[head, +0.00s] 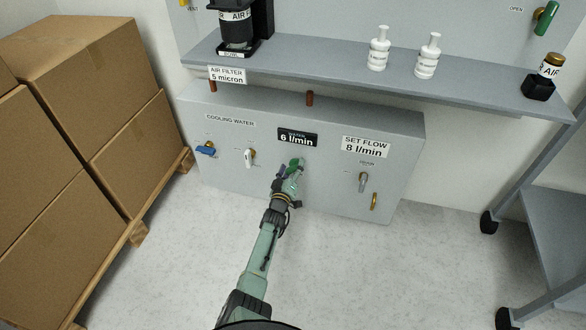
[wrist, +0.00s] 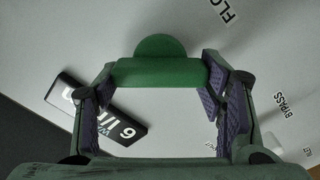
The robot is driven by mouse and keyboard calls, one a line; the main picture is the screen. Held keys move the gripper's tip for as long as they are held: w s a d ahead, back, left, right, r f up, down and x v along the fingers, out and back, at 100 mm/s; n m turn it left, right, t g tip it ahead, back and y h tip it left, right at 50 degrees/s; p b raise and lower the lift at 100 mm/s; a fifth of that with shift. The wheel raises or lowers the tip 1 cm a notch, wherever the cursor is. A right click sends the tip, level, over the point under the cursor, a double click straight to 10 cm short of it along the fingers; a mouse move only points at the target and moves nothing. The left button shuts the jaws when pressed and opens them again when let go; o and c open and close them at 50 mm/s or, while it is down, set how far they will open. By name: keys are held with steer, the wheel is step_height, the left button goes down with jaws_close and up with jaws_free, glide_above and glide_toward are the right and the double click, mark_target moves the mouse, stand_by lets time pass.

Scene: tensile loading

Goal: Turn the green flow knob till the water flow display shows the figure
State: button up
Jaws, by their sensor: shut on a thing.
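The green flow knob (wrist: 155,70) is between the fingers of my gripper (wrist: 158,92) in the wrist view. The purple finger pads stand on either side of its ends, and my gripper is shut on it. In the head view the knob (head: 296,163) shows as a small green shape at the tip of my gripper (head: 289,171). The black water flow display (head: 297,137) above it reads 6 l/min; it also shows tilted in the wrist view (wrist: 98,110). A white label (head: 366,146) to its right reads SET FLOW 8 l/min.
A shelf (head: 320,80) juts out above. Cardboard boxes (head: 90,90) stand left; a wheeled cart (head: 550,230) stands right.

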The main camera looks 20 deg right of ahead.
steer(key=shift+w+a+n, duration=0.1)
steer(key=shift+w+n, duration=0.05)
steer(key=shift+n, duration=2.15)
steer(key=o, duration=1.2)
steer(key=shift+f, duration=0.1)
steer(key=shift+c, duration=0.2)
